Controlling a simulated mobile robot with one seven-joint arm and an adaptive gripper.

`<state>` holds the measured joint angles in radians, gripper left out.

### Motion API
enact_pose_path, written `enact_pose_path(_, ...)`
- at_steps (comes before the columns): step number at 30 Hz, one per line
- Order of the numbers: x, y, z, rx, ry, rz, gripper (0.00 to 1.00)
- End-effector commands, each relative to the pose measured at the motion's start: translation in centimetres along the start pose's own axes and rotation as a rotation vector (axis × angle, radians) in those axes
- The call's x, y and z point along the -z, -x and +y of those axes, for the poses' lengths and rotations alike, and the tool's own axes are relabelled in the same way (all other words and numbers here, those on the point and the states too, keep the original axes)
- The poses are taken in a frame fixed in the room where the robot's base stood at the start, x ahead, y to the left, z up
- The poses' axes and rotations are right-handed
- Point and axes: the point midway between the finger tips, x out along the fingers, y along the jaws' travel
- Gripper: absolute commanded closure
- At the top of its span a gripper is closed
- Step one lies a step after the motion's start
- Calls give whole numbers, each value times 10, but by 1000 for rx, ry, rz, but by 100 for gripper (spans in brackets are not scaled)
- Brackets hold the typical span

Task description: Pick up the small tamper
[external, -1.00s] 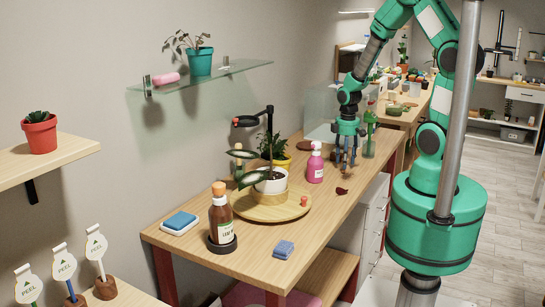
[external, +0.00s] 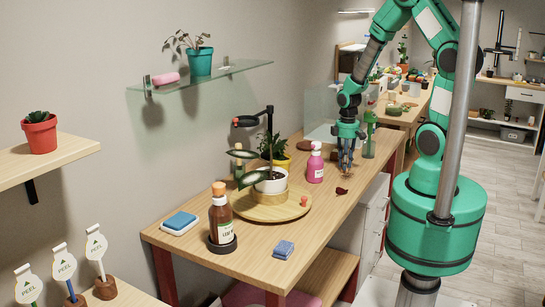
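My gripper (external: 347,168) points straight down over the far right part of the wooden table (external: 335,215). Its fingers are close together around a small orange-brown upright piece (external: 347,157), which looks like the small tamper. The fingers hide most of it, and its lower end seems at or very near the table top. At this size I cannot see a gap under it.
A pink spray bottle (external: 316,163) stands just left of my gripper, and a green bottle (external: 369,137) behind it to the right. A dark red scrap (external: 341,191) lies in front.

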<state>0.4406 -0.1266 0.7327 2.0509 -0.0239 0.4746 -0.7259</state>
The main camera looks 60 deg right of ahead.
Motion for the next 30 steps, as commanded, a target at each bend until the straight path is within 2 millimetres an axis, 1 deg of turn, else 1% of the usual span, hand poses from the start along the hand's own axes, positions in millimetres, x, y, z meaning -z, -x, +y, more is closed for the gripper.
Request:
enact_pose_path(8,0,0,0,0,0,0,99)
enact_pose_path(13,0,6,0,0,0,0,99)
enact_pose_path(17,0,18,1,-1,0,2,99)
enact_pose_path(21,1,38,1,-2,0,2,99)
enact_pose_path(26,-20,40,-17,0,0,0,99)
enact_pose_path(30,-41,42,-35,0,0,0,99)
